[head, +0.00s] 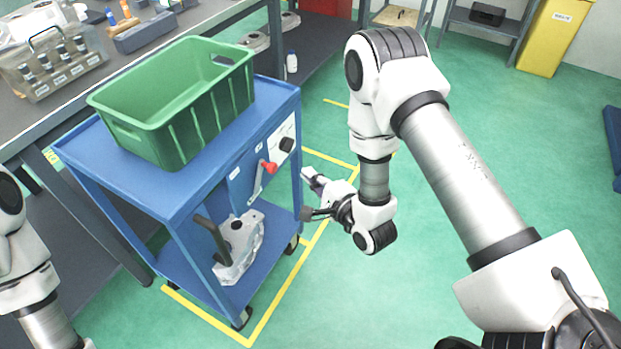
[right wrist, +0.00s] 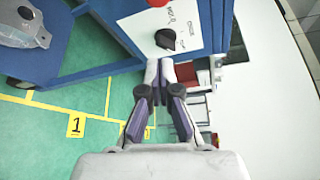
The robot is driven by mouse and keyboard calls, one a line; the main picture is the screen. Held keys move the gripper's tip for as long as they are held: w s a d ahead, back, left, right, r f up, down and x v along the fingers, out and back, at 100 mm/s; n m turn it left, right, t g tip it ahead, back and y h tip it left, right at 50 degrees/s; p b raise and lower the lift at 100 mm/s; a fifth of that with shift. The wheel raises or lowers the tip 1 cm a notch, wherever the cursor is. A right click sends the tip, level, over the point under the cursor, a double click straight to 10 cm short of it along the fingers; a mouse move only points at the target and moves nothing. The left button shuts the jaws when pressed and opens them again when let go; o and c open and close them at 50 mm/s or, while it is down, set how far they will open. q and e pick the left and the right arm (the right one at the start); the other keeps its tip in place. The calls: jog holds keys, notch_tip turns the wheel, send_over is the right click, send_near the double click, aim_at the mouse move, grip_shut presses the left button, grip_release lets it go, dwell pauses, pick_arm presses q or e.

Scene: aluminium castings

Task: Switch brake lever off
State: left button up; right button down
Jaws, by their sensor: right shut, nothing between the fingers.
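The brake lever (head: 258,182) is a grey lever with a red knob (head: 269,167), on the side panel of the blue cart (head: 292,95). Its knob is at the upper end. In the right wrist view only a bit of the red knob (right wrist: 157,3) shows at the top edge. My right gripper (head: 307,174) is shut and empty, to the right of the lever and apart from it. In the right wrist view its fingertips (right wrist: 160,66) lie just below a black rotary knob (right wrist: 166,39) on the white panel. My left gripper is out of view.
A green crate (head: 135,133) stands on the cart's top. A metal casting (head: 240,245) lies on its lower shelf. The black rotary knob (head: 287,144) sits above and right of the lever. Yellow tape (head: 300,258) marks the green floor, which is clear right of the cart.

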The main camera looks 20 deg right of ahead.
jog(key=w+a, duration=0.4)
jog(key=shift+w+a+r, duration=0.15)
jog(key=shift+w+a, duration=0.05)
jog(key=shift+a, duration=0.1)
